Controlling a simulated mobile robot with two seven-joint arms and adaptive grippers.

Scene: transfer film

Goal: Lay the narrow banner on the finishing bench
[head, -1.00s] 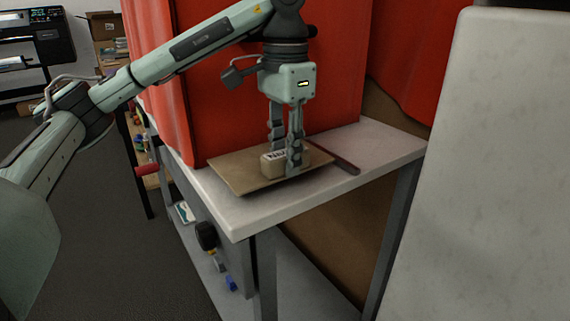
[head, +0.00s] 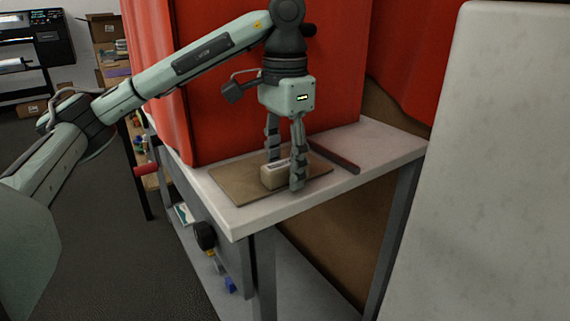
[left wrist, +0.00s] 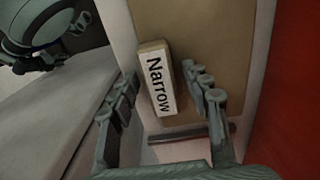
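The narrow banner shows as a flat brown sheet (head: 240,192) with a small block (head: 274,175) on it. In the left wrist view the block's white label reads "Narrow" (left wrist: 159,85). The sheet lies flat on a pale-topped bench (head: 245,219). My left gripper (head: 284,172) points down over the block, its fingers on either side. In the left wrist view, gaps show between the block and both fingers (left wrist: 162,105), so the gripper is open. My right gripper is not in view.
A dark red bar (head: 336,156) lies on the bench just beyond the sheet. Tall red panels (head: 335,80) stand behind the bench. A large pale grey surface (head: 490,160) fills the right side. Bare bench top lies right of the bar.

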